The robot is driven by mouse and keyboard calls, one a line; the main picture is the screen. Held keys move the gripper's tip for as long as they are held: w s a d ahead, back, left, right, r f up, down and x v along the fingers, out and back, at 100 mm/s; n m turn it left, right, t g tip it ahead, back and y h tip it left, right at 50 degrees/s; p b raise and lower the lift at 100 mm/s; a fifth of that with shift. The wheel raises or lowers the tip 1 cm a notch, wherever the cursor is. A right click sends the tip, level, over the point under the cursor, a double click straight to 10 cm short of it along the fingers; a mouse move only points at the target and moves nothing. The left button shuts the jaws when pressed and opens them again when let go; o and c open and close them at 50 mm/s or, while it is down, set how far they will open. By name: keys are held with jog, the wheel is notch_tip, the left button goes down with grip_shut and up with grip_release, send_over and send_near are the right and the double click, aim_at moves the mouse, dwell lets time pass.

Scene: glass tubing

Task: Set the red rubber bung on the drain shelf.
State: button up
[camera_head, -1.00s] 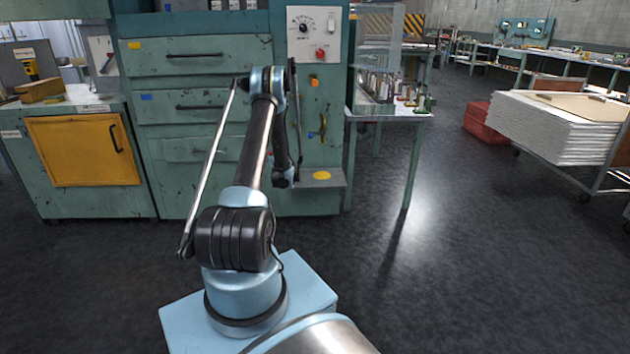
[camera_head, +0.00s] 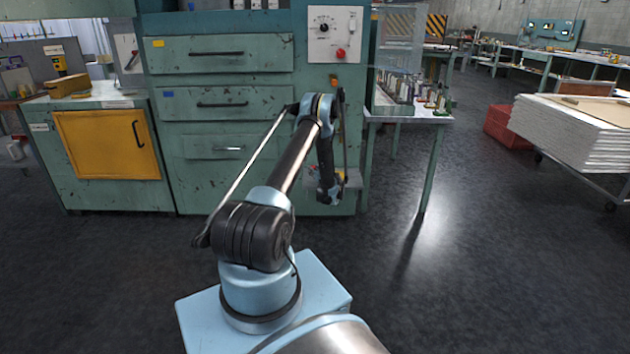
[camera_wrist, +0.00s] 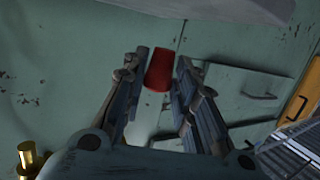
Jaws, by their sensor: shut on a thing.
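The red rubber bung (camera_wrist: 159,70) is between the two fingers of my gripper (camera_wrist: 162,66) in the wrist view, and the fingers are shut on it. Its wide end points toward the wrist. In the head view my wrist hangs low before the green cabinet, and the fingers and the bung cannot be clearly made out. A small grey ledge (camera_head: 352,181), likely the drain shelf, sticks out at the cabinet's lower right, partly hidden behind my wrist. A pale grey slab (camera_wrist: 225,8) crosses the top of the wrist view; I cannot tell if it is the shelf.
The green cabinet (camera_head: 220,62) with drawers stands close in front. A side table (camera_head: 410,113) with small bottles adjoins it at the right. A yellow-doored cabinet (camera_head: 105,145) is at left. A cart of white sheets (camera_head: 575,130) stands right. The dark floor is open.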

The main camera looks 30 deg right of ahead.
jog(key=shift+f, duration=2.1)
jog(key=o, duration=0.8)
jog(key=shift+s, duration=0.15)
